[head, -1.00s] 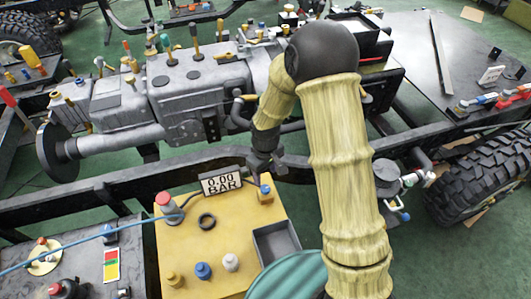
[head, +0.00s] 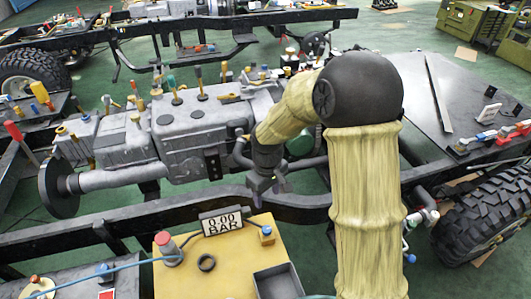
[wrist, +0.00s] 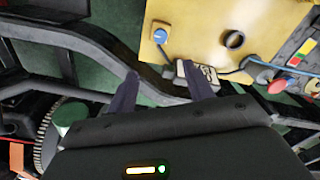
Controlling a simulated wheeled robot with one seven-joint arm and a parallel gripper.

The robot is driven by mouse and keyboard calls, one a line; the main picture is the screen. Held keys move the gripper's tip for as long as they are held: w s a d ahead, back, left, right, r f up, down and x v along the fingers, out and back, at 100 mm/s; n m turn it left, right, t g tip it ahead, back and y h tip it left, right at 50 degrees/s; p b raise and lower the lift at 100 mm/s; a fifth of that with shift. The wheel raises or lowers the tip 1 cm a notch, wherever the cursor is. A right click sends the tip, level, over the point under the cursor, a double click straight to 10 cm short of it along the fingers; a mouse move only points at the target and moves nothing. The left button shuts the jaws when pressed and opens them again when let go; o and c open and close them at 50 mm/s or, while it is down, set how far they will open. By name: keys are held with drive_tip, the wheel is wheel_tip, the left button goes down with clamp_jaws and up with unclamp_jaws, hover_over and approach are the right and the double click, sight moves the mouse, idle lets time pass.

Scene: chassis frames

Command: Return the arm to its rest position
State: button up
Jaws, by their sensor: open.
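My gripper (head: 267,190) hangs at the end of my bent, pale-sleeved arm in the head view, above the dark chassis rail and behind the yellow bench. In the wrist view my gripper (wrist: 160,82) shows its two dark fingers apart, with nothing between them but the rail and green floor below. The arm rises from the bottom of the head view to a dark elbow, then folds down to the left. The elbow and upper arm hide part of the chassis behind them.
A grey gearbox (head: 195,130) stands left of my gripper. The dark chassis rail (head: 130,222) crosses below it. A tyre (head: 487,222) stands at right.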

drive_tip(key=s+d+r+m+t+p, duration=0.2)
drive_tip(key=s+d+r+m+p, duration=0.2)
drive_tip(key=s+d+r+m, duration=0.4)
drive_tip(key=s+d+r, duration=0.2)
drive_tip(key=s+d, duration=0.2)
drive_tip(key=d, duration=0.1)
drive_tip(key=shift+s+d+m+t, duration=0.2)
drive_tip(key=shift+s+m+t, duration=0.05)
drive_tip(key=shift+m+t, duration=0.05)
